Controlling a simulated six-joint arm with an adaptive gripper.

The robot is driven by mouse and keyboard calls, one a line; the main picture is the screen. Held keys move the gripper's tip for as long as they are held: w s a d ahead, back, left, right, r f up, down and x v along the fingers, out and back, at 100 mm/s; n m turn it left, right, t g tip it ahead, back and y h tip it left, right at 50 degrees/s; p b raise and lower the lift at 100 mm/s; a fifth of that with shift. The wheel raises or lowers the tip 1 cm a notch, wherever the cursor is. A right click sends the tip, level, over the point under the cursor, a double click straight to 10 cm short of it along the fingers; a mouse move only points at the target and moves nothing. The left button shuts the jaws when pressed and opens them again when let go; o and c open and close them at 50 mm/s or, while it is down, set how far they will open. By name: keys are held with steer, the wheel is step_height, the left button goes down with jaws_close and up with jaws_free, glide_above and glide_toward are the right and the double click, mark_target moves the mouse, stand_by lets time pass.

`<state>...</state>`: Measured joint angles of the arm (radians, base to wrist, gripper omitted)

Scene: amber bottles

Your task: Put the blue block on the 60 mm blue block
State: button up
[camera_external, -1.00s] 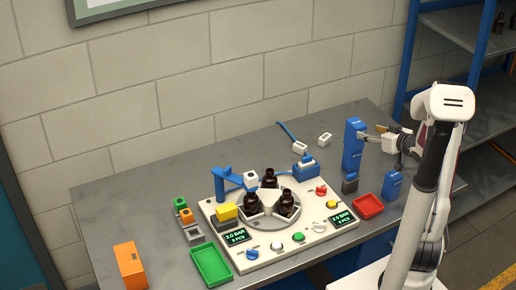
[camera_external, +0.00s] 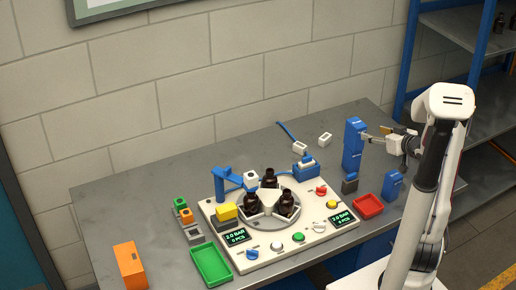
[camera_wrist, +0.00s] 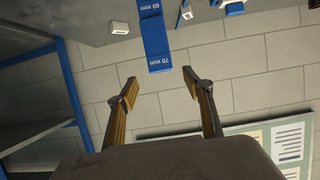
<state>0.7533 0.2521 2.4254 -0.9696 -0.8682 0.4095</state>
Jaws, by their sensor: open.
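A tall blue column (camera_external: 353,147) stands upright at the back right of the table in the external view. In the wrist view, where the scene looks inverted, it shows a part labelled 60 mm (camera_wrist: 152,10) and a part labelled 70 mm (camera_wrist: 159,62), in line and touching; the 70 mm part appears uppermost. My gripper (camera_external: 375,133) is open and empty, just right of the column's upper part. In the wrist view, the column's end lies beyond the gap between my open fingers (camera_wrist: 160,82), apart from them. Another blue block (camera_external: 392,186) stands separately nearer the front.
A dark grey block (camera_external: 350,184) and a red tray (camera_external: 368,206) are near the column. A white fixture (camera_external: 262,257) with amber bottles (camera_external: 286,203) is left of them. A white block (camera_external: 325,139) lies behind. The table's left rear is clear.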

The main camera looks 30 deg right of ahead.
steer(key=shift+r, duration=0.1)
steer(key=s+a+r+m+g+h, duration=0.1)
steer(key=s+a+r+g+h, duration=0.3)
steer(key=s+a+r, duration=0.35)
steer(key=s+a+n+g+y, duration=0.1)
steer(key=s+a+g+y, duration=0.2)
steer(key=s+a, duration=1.1)
steer(key=s+y, duration=0.1)
steer(key=s, duration=0.3)
steer(key=shift+a+f+g, duration=0.25)
steer(key=shift+f+g, duration=0.05)
steer(key=shift+g, duration=0.1)
